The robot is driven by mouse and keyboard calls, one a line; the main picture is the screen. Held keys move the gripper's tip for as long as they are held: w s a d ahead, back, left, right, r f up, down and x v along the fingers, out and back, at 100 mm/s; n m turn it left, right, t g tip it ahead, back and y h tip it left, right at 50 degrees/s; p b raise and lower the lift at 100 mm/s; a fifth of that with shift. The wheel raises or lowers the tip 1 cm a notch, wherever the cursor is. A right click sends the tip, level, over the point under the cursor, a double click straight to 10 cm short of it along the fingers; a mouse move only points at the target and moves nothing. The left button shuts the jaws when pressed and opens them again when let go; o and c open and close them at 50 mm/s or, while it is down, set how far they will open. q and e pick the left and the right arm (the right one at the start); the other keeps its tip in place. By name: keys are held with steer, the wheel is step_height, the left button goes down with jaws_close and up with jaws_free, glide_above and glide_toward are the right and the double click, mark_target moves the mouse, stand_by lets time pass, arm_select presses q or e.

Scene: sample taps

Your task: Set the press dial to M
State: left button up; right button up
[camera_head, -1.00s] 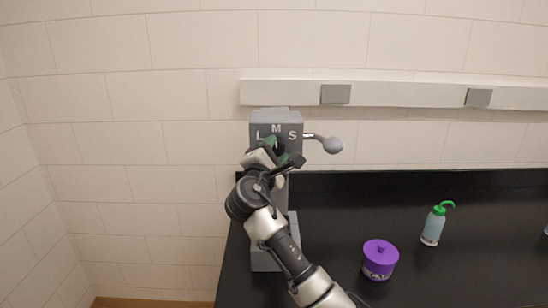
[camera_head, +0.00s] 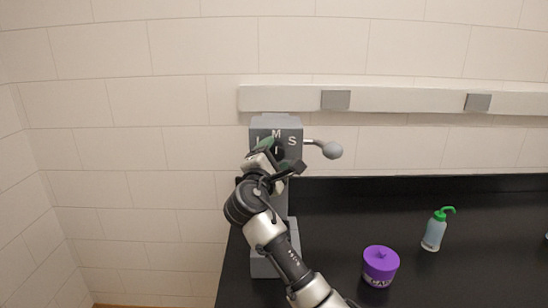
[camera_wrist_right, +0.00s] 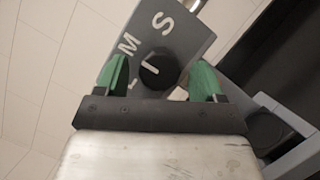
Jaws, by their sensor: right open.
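The grey press (camera_head: 264,122) stands at the left end of the black counter, with L, M and S on its face. Its round black dial (camera_wrist_right: 157,70) carries a white mark. In the head view the mark sits upright just below the M; the right gripper partly hides the dial and the L. My right gripper (camera_wrist_right: 161,67) is open, its green fingers on either side of the dial in the wrist view. A gap shows between the dial and each finger; contact cannot be told. In the head view the right gripper (camera_head: 273,152) is at the press face. My left gripper is not in view.
A lever with a grey ball (camera_head: 332,150) sticks out from the press's right side. A purple lidded jar (camera_head: 380,267) and a green-topped wash bottle (camera_head: 434,232) stand on the black counter (camera_head: 340,215) to the right. A white rail (camera_head: 410,99) runs along the wall.

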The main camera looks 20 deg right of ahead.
steer(key=shift+s+a+f, duration=0.15)
steer(key=shift+s+a, duration=0.05)
steer(key=shift+s, duration=0.05)
steer(key=b+v, duration=0.3)
steer(key=v, duration=0.7)
steer(key=shift+b, duration=0.35)
